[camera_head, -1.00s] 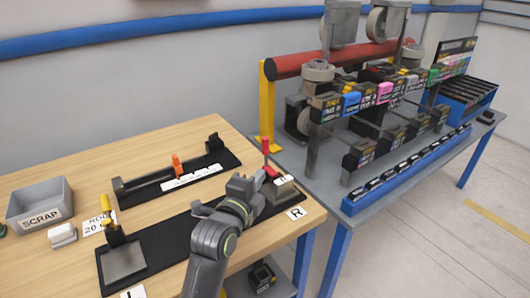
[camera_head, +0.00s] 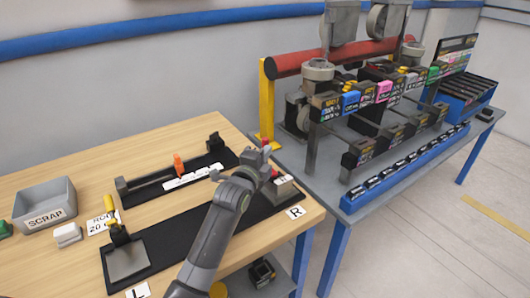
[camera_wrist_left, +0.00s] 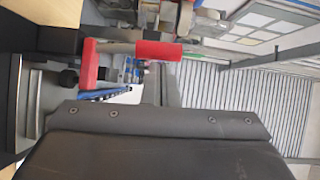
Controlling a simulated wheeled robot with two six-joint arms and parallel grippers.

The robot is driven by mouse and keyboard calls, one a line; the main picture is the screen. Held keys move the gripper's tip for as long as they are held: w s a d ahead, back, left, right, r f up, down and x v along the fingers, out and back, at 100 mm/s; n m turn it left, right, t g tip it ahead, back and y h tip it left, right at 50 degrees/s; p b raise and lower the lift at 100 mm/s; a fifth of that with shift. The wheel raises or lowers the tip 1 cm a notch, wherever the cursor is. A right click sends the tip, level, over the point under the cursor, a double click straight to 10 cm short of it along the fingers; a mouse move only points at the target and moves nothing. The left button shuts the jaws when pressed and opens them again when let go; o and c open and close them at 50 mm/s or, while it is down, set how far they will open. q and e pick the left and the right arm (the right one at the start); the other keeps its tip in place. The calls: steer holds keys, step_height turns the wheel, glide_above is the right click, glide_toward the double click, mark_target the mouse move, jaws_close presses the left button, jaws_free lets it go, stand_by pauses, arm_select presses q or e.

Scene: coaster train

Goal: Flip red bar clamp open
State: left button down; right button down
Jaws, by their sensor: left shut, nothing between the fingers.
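The red bar clamp (camera_head: 266,145) is at the right end of the black fixture on the wooden table, beside the R label. My left gripper (camera_head: 260,163) is shut and empty, right at the clamp, and hides much of it in the head view. I cannot tell whether gripper and handle touch. My right gripper is not in view.
A yellow-handled clamp (camera_head: 114,226) is at the fixture's left end. A grey scrap bin (camera_head: 45,203) is at the left. A grey bench (camera_head: 400,185) with racks stands right, past a yellow post (camera_head: 267,105).

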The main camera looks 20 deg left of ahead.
arm_select(q)
steer(key=shift+r, duration=0.1)
stand_by(0.3)
steer(key=w+a+f+n+g+h+p, duration=0.3)
steer(key=w+a+n+g, duration=0.3)
steer(key=a+n+g, duration=0.1)
steer(key=shift+a+n+h, duration=0.35)
steer(key=shift+n+h, duration=0.05)
steer(key=shift+n, duration=0.3)
stand_by(0.7)
steer(key=shift+r, duration=0.1)
stand_by(0.5)
